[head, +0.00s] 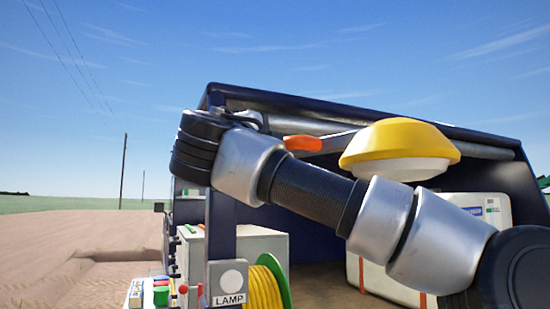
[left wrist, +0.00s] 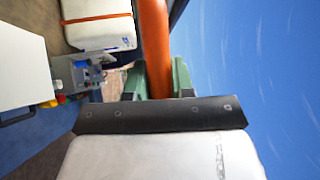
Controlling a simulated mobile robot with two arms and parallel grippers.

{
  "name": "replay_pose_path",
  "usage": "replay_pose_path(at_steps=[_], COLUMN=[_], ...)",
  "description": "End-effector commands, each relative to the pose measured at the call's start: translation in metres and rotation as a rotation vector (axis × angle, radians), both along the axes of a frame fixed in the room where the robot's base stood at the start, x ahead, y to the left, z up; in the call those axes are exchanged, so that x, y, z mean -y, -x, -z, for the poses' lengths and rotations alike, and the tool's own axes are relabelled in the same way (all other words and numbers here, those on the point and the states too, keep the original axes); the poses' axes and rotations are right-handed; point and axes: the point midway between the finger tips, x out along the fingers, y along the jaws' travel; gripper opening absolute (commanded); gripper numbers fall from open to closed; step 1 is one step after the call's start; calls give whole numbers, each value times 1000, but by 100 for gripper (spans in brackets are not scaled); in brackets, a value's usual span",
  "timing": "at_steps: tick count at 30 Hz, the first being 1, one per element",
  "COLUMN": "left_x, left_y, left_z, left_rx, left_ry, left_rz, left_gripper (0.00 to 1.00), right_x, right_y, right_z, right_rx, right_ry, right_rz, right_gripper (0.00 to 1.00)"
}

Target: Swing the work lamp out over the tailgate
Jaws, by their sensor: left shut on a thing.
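The work lamp (head: 400,140) has a yellow cap and a pale underside. It hangs under the dark blue roof edge, right of centre in the head view. Its orange grip (head: 303,143) shows to the left of it, on a dark arm. In the left wrist view the orange grip (left wrist: 154,45) runs between the two greenish fingers of my left gripper (left wrist: 155,82), which is shut on it. In the head view one of my arms crosses in front and I cannot make out the fingers. The tailgate cannot be made out. My right gripper is not in view.
A post carries a LAMP sign (head: 229,298). Beside it are a yellow hose reel (head: 264,288) with a green rim and a panel of coloured buttons (head: 160,292). A white case (head: 486,208) stands inside the vehicle. Open field lies to the left.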

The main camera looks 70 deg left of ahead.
Motion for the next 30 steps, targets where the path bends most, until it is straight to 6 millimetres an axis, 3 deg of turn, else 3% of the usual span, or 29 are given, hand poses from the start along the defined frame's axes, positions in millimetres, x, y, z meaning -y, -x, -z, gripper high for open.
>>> replay_pose_path(at_steps=[18, 19, 23, 24, 30], left_x=[-3, -3, -3, -3, -3], left_y=[4, 4, 4, 4, 3], left_z=[1, 1, 1, 1, 0], left_rx=[-2, -2, -1, -1, -1], left_ry=[3, 3, 3, 2, 1], left_rz=[30, 30, 30, 31, 32], left_gripper=[0, 25, 45, 48, 48], right_x=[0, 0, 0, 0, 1], right_y=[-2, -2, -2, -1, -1], right_z=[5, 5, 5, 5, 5], right_rx=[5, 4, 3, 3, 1], right_ry=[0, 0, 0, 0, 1], right_rz=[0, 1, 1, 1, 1], right_gripper=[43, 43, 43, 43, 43])
